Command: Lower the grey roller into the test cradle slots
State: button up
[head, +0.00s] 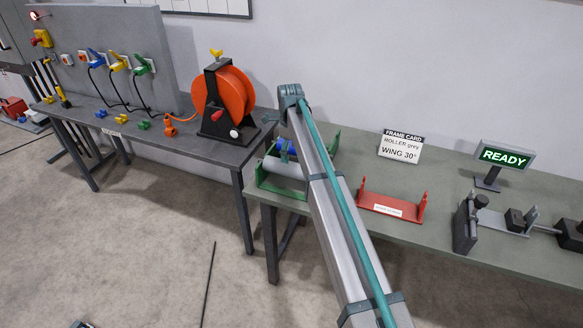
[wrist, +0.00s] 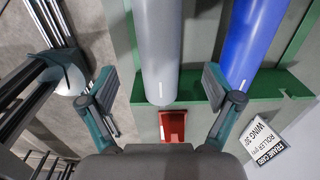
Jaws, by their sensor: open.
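The grey roller (wrist: 161,50) runs up the middle of the wrist view, between the two fingers of my gripper (wrist: 158,78). The fingers are open, one on each side, with gaps to the roller. In the head view the grey roller (head: 284,168) lies in a green rack (head: 282,189), partly hidden by my arm. A red cradle (head: 392,207) with two upright ends and a white label stands to its right; its label is too small to read. The red cradle also shows beyond the roller's end in the wrist view (wrist: 173,124).
A blue roller (wrist: 254,40) lies beside the grey one in the rack. A card (head: 401,147) reads roller grey, wing 30°. A READY display (head: 505,157) and a dark grey fixture (head: 489,222) stand at right. An orange reel (head: 224,98) stands on the left bench.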

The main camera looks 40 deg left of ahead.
aim_at(290, 163)
jog(key=shift+s+f+p, duration=0.1)
jog(key=shift+f+p, duration=1.5)
jog(key=shift+f, duration=2.4)
grip_shut()
jog(key=shift+a+r, duration=0.1)
jog(key=shift+r, duration=0.05)
